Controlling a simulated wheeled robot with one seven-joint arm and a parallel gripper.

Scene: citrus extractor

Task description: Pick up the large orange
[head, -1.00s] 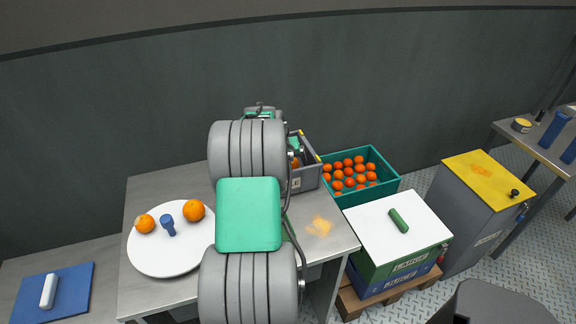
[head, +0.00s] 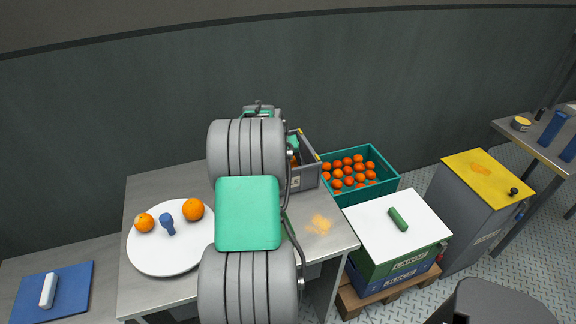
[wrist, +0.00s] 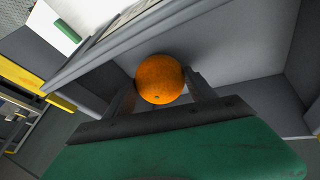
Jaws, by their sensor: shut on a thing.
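In the wrist view, an orange (wrist: 160,72) sits between the two dark fingers of my gripper (wrist: 160,84), which is shut on it. A grey wall and floor lie around and behind it. In the head view, my arm hides most of the gripper, which is at the grey crate (head: 309,176) on the table; a bit of orange shows there. I cannot tell whether the held orange touches the crate floor. Two more oranges lie on the round white plate (head: 160,262): a bigger one (head: 193,209) and a smaller one (head: 144,222).
A blue knobbed tool (head: 167,224) stands on the plate between the oranges. A teal crate (head: 383,190) of several oranges is right of the table. White-topped stacked crates (head: 375,225) and a yellow-topped bin (head: 470,185) stand further right. A blue mat (head: 75,292) lies at left.

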